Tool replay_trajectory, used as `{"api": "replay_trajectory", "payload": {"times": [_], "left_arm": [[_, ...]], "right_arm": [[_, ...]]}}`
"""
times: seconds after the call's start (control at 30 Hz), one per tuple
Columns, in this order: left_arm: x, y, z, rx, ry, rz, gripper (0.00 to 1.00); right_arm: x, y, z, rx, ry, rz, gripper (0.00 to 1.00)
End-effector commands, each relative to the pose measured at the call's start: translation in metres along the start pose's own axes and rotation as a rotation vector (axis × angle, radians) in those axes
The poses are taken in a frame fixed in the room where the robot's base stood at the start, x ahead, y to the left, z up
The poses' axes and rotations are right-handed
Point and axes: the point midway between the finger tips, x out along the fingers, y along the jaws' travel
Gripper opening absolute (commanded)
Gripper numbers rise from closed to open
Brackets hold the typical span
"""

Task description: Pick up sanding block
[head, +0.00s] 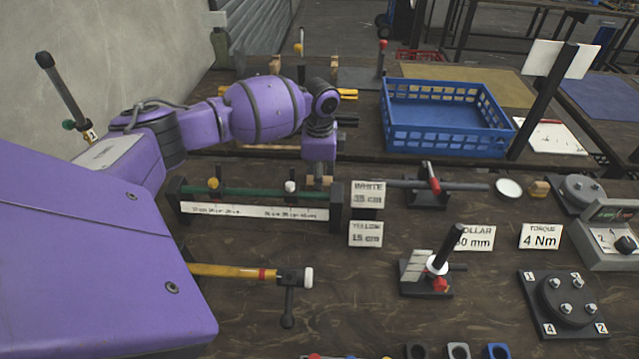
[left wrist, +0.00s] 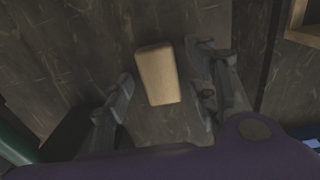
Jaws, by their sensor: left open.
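The sanding block is a tan wooden block (left wrist: 158,74) lying on the dark wood bench in the left wrist view. My left gripper (left wrist: 166,82) is open, with one finger on each side of the block and gaps showing between. How high the fingertips are above the bench is hard to tell. In the head view my purple left arm reaches over the bench and its wrist points down behind the green rod. A tan piece (head: 319,182) shows just below that wrist, probably the same block. The gripper fingers are mostly hidden there. My right gripper is not in view.
A green rod (head: 250,190) on a stand with a white scale lies in front of the wrist. A blue crate (head: 448,88) stands behind right. A yellow-handled hammer (head: 235,271) lies in front. A wooden edge (left wrist: 303,30) shows at the wrist view's upper right.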

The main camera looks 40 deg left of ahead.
Motion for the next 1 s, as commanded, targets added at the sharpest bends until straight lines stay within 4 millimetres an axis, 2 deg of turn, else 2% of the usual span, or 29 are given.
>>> {"api": "replay_trajectory", "payload": {"times": [0.07, 0.43, 0.63, 0.73, 1.0], "left_arm": [[-0.001, 0.0, 0.0, 0.0, 0.0, -0.001, 0.52], [-0.001, 0.0, 0.0, 0.0, 0.001, -0.001, 0.05], [-0.002, 0.0, 0.0, 0.0, 0.001, -0.001, 0.05], [-0.009, -0.001, -0.001, 0.0, 0.003, -0.003, 0.05], [-0.06, -0.001, 0.0, 0.001, 0.002, -0.004, 0.05]], "right_arm": [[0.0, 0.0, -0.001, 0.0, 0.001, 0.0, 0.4], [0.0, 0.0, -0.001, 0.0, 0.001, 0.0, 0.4], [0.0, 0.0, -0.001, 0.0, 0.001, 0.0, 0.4], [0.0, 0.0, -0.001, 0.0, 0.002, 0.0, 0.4], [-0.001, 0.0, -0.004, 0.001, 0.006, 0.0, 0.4]]}}
